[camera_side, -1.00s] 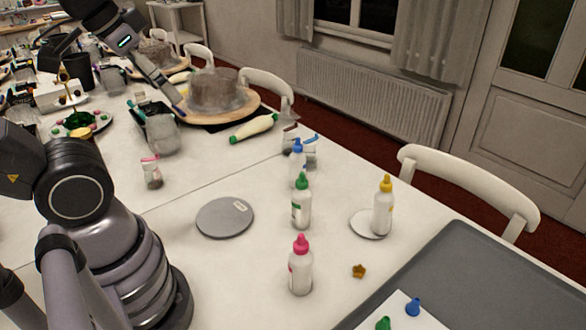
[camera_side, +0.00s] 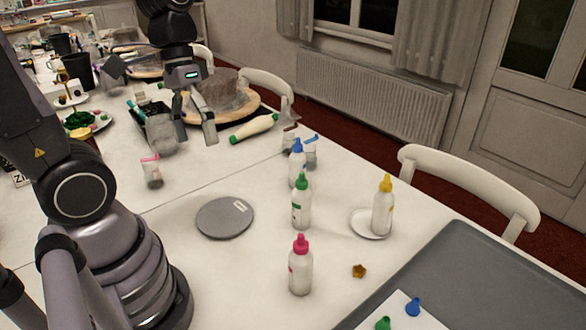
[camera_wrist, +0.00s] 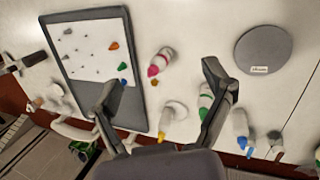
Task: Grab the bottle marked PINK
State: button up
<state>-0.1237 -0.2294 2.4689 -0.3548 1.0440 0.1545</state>
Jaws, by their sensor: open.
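The bottle with the pink cap (camera_side: 300,272) stands upright on the white table, nearest the side camera among the bottles. A small pinkish label shows on its side, too small to read. My gripper (camera_side: 197,136) is open and empty, high above the table at the back left, well away from the bottle. In the wrist view the pink-capped bottle (camera_wrist: 162,60) appears beyond and between the open fingertips (camera_wrist: 160,80). Bottles with green (camera_side: 301,210), blue (camera_side: 297,172) and yellow (camera_side: 382,214) caps also stand upright; the yellow-capped one is on a white saucer (camera_side: 359,226).
A grey disc (camera_side: 225,218) lies left of the bottles. A grey tray (camera_side: 480,270) with a white sheet and coloured nozzles is at the right. The table around that bottle is otherwise fairly clear.

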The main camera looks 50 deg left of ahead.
jog(key=w+d+f+n+h, duration=0.2)
jog(key=w+f+n+h, duration=0.2)
jog(key=f+n+h, duration=0.35)
jog(key=w+d+f+n+h, duration=0.2)
jog(key=w+f+n+h, duration=0.2)
jog(key=f+n+h, duration=0.3)
jog(key=n+t+y, duration=0.2)
jog(key=n+t, duration=0.4)
jog(key=t, duration=0.2)
send_near(300, 275)
jog(key=w+f, duration=0.1)
jog(key=f, duration=0.1)
jog(key=w+f, duration=0.1)
jog(key=shift+w+d+f, duration=0.25)
jog(key=shift+w+f, duration=0.05)
jog(key=shift+f, duration=0.05)
jog(key=shift+w+d, duration=0.2)
jog(key=shift+d, duration=0.25)
jog(key=shift+x, duration=3.3)
jog(key=shift+r, duration=0.15)
jog(key=c, duration=1.4)
